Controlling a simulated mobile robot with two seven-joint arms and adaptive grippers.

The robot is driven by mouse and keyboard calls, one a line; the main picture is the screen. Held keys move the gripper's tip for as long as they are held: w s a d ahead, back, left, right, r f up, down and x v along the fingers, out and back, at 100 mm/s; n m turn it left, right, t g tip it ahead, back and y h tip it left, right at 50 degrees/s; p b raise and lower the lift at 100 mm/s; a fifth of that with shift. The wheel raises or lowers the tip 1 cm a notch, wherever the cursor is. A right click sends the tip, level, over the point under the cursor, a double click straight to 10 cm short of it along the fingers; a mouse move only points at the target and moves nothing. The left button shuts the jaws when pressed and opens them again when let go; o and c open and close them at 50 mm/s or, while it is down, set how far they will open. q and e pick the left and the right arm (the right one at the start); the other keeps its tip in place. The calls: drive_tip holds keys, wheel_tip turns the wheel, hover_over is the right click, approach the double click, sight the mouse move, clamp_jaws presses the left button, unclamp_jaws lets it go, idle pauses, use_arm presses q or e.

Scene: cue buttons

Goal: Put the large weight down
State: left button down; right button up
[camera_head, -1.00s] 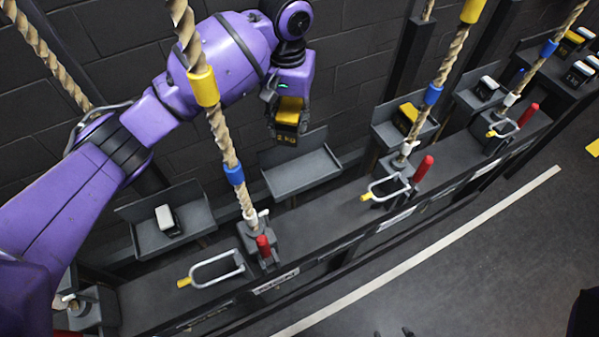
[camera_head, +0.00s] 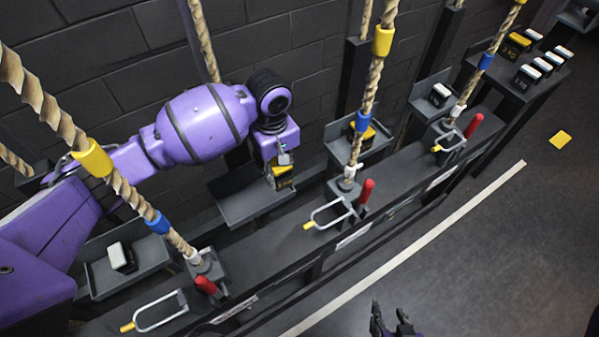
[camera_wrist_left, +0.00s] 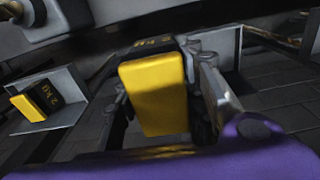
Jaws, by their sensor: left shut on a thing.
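The large weight (camera_head: 284,183), black with a yellow face, is held in my left gripper (camera_head: 280,167) near the right end of an empty grey tray (camera_head: 238,204). The left wrist view shows the weight (camera_wrist_left: 155,95) close up, with its yellow side towards the camera and a "2 kg" label on its dark face. The gripper's fingers are shut on it. Whether its underside touches the tray is hidden. My right gripper (camera_head: 391,320) is at the bottom edge of the head view, with its fingers apart and empty.
Another yellow-and-black weight (camera_head: 361,128) sits in the tray to the right. A white-topped weight (camera_head: 121,257) lies in the left tray. Ropes (camera_head: 368,95) hang in front of the ledge, with metal loops (camera_head: 330,214) and red handles (camera_head: 366,191). Several weights stand on the far-right shelf (camera_head: 516,80).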

use_arm(q)
drive_tip(key=shift+w+a+r, duration=0.1)
drive_tip(key=s+a+f, duration=0.1)
drive_tip(key=a+f, duration=0.3)
drive_tip(key=s+a+f, duration=0.1)
drive_tip(key=a+f, duration=0.3)
drive_tip(key=a, duration=0.1)
drive_tip(key=s+a+f, duration=0.1)
drive_tip(key=a+f, duration=0.3)
drive_tip(key=shift+s+a+f+b, duration=0.15)
drive_tip(key=shift+f+b, duration=0.15)
drive_tip(key=shift+f, duration=0.15)
drive_tip(key=shift+f, duration=0.1)
drive_tip(key=c, duration=1.1)
unclamp_jaws()
drive_tip(key=shift+s+f, duration=0.15)
drive_tip(key=shift+f, duration=0.05)
